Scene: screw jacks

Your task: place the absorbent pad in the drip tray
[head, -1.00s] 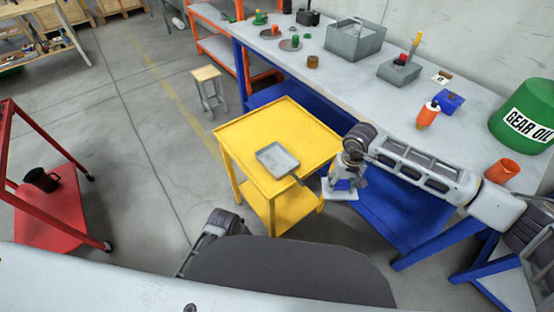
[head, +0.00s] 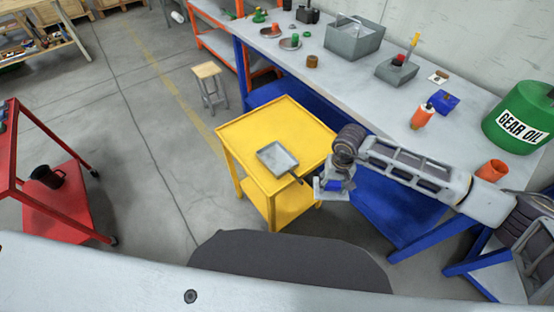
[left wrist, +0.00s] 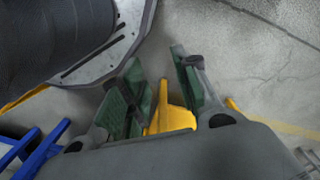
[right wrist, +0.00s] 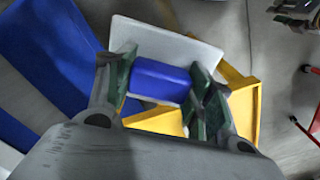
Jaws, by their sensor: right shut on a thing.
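The absorbent pad (head: 330,195) is a flat white sheet with a blue block on top. My right gripper (head: 336,186) is shut on the blue block. In the right wrist view the gripper (right wrist: 160,80) has a finger at each side of the block, with the white sheet (right wrist: 190,45) beneath. The drip tray (head: 277,157) is a shallow grey square pan with a dark handle, on the yellow cart. The pad hangs level beside the cart's right side, right of and nearer than the tray, not over it. My left gripper (left wrist: 160,75) is open and empty.
The yellow cart (head: 252,128) has free room on top around the tray. A stool (head: 209,82) and a red cart (head: 62,210) stand to the left.

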